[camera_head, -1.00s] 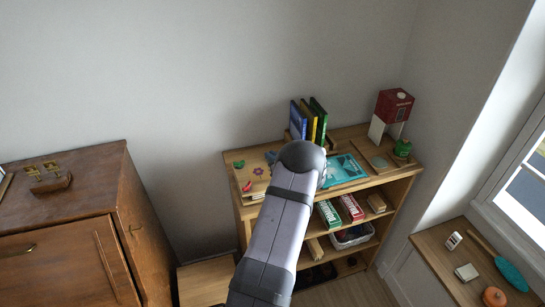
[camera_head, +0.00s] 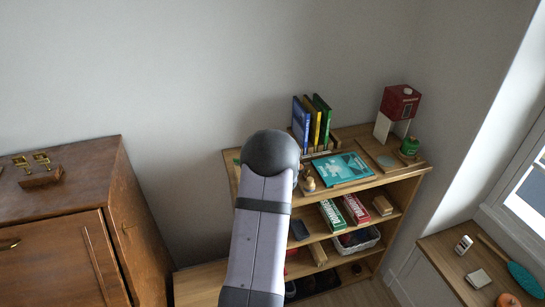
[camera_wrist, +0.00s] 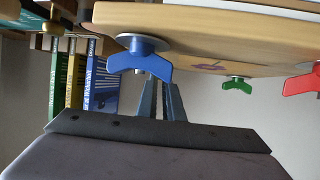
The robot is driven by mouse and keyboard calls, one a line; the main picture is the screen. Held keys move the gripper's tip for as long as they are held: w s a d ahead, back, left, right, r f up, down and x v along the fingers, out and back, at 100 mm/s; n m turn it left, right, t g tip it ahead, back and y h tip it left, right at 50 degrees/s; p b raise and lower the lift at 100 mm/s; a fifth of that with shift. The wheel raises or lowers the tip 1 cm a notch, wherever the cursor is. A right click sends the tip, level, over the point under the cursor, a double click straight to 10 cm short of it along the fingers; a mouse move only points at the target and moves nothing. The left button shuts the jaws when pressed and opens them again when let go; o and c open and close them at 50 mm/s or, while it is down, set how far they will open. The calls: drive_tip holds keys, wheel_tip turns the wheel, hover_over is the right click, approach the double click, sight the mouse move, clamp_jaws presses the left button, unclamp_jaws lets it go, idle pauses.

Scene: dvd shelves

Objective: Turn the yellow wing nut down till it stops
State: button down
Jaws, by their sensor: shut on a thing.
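No yellow wing nut shows in any view. In the wrist view, a blue wing nut (camera_wrist: 140,58) hangs on a washer at the board's edge. A green wing nut (camera_wrist: 237,84) and a red one (camera_wrist: 302,82) are further right on the same wooden board (camera_wrist: 225,30). My gripper (camera_wrist: 160,84) has its dark fingers close together, tips at the blue nut's lower right wing. In the head view my arm hides the gripper and most of the board.
Upright books (camera_head: 312,120) stand at the back of the shelf top, and also show left in the wrist view (camera_wrist: 98,88). A teal case (camera_head: 342,168), a red-and-white box (camera_head: 399,103) and a green object (camera_head: 410,146) share the top. A brown cabinet (camera_head: 70,215) stands left.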

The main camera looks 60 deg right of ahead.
drive_tip(key=shift+r, duration=0.2)
drive_tip(key=c, duration=1.9)
unclamp_jaws()
drive_tip(key=shift+c, duration=0.2)
drive_tip(key=shift+o, duration=0.2)
drive_tip(key=shift+f, duration=0.1)
drive_tip(key=shift+b+v, duration=1.1)
drive_tip(key=shift+v, duration=2.55)
drive_tip(key=shift+w, duration=0.1)
